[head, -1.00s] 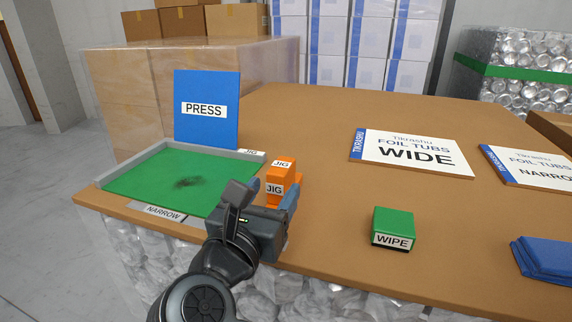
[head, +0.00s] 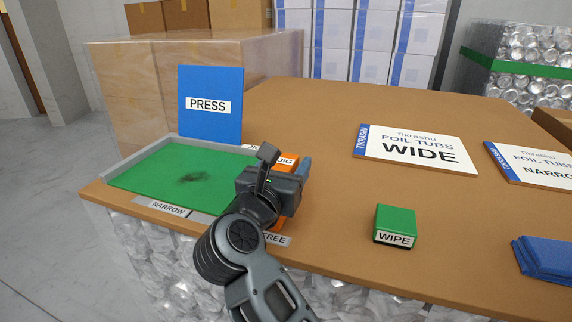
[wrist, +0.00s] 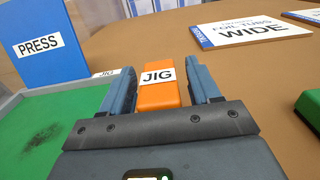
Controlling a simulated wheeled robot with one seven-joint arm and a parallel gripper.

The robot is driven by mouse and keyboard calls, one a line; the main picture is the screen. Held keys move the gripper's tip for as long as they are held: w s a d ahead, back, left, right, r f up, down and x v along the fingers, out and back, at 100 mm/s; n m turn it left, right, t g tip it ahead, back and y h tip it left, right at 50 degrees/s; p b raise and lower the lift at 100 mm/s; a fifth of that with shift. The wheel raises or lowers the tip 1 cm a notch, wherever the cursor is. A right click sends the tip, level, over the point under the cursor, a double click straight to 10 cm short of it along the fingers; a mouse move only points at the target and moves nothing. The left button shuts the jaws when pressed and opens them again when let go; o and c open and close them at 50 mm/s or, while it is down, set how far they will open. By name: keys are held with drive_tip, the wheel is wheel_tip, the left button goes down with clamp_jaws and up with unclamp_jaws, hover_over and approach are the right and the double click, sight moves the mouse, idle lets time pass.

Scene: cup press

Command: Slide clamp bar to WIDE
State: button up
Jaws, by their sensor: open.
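No part in view carries a clamp bar label. An orange block labelled JIG (head: 288,160) stands at the right side of the green press bed (head: 150,185). It also shows in the wrist view (wrist: 157,92). My gripper (head: 284,172) is open, with one finger on each side of the orange block; in the wrist view (wrist: 160,84) small gaps seem to show beside it. My arm hides the block's lower part in the head view. A NARROW label (head: 168,208) and a partly hidden FREE label (head: 275,239) are on the table's front edge. A WIDE foil tubs card (head: 418,150) lies further back right.
A blue PRESS panel (head: 210,105) stands behind the bed, which has a dark smudge and a grey rim (head: 128,160). A green WIPE block (head: 395,226), a NARROW card (head: 530,163) and blue cloth (head: 545,262) lie right.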

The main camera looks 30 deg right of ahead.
clamp_jaws()
idle(0.4)
drive_tip(key=shift+a, duration=0.1)
drive_tip(key=w+a+b, duration=0.2)
drive_tip(key=w+a, duration=0.2)
drive_tip(key=w, duration=0.1)
drive_tip(key=shift+a+f+b, duration=0.15)
drive_tip(key=shift+a+b, duration=0.15)
drive_tip(key=shift+a, duration=0.1)
drive_tip(key=shift+w+a, duration=0.25)
drive_tip(key=shift+a, duration=0.05)
unclamp_jaws()
